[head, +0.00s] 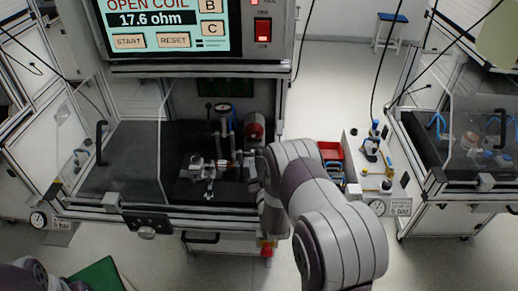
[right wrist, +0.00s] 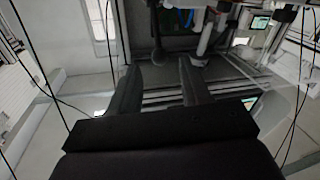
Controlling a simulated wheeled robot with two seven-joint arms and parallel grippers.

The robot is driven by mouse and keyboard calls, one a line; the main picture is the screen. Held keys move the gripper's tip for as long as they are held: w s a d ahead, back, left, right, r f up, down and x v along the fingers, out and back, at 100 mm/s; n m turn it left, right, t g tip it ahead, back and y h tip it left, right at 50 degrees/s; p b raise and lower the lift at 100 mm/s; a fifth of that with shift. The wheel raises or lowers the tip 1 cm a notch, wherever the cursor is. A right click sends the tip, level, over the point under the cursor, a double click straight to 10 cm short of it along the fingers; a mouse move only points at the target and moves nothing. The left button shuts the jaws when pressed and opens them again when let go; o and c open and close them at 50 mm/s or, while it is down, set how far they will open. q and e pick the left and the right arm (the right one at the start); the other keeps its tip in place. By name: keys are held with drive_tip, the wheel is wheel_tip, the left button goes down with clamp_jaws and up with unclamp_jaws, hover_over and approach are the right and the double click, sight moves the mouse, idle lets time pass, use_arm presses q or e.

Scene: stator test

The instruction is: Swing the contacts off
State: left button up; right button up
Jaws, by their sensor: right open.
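A test fixture (head: 209,170) with small metal clamps and contact parts stands on the dark cabinet floor in the head view. A post with a round dial (head: 222,108) rises behind it, and a red cylinder (head: 254,131) stands to its right. My right gripper (right wrist: 158,68) is open in the right wrist view, with nothing seen between its two dark fingers. In the head view the end of my right arm reaches the fixture's right side and hides part of that area. I cannot tell whether it touches a contact. My left gripper is not in view.
The tester screen (head: 165,22) above reads OPEN COIL, 17.6 ohm. A red switch (head: 263,31) is beside it. The cabinet's dark floor (head: 130,160) is clear at left. A red bin (head: 331,151) and a side bench (head: 372,179) stand right of the cabinet.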

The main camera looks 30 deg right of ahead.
drive_tip(key=x, duration=0.6)
drive_tip(key=shift+p, duration=0.35)
drive_tip(key=shift+r, duration=0.1)
clamp_jaws()
